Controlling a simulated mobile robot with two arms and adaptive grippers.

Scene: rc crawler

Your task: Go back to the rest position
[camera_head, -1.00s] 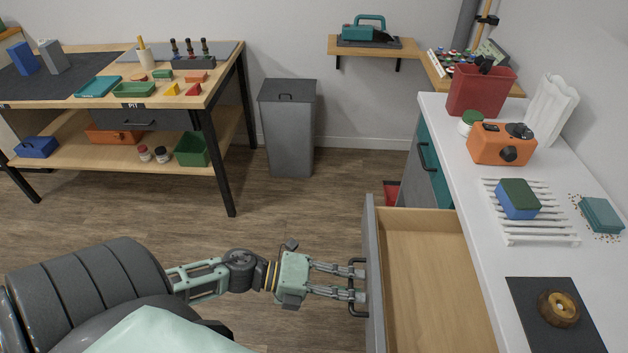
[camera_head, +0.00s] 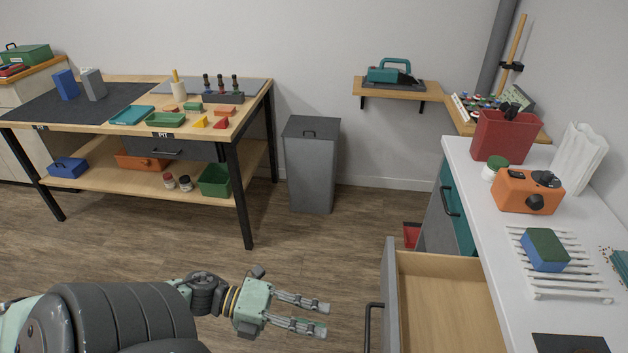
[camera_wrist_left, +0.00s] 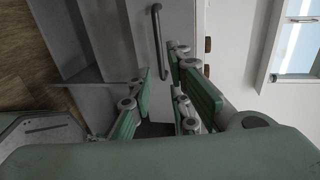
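My left gripper (camera_head: 326,320) is open and empty in the head view, left of the open drawer (camera_head: 447,290). A gap separates its fingertips from the dark drawer handle (camera_head: 373,328). In the left wrist view the gripper's green finger pads (camera_wrist_left: 165,100) stand apart with nothing between them, and a dark handle (camera_wrist_left: 158,40) shows ahead of them. The drawer is pulled out of the white-topped counter and its visible inside is empty. My right gripper is not in view.
The counter (camera_head: 470,190) on the right carries an orange device (camera_head: 527,190), a red bin (camera_head: 503,136) and a blue-green sponge (camera_head: 544,250) on a white rack. A workbench (camera_head: 140,125) stands at the back left, beside a grey bin (camera_head: 311,165). The wooden floor between is clear.

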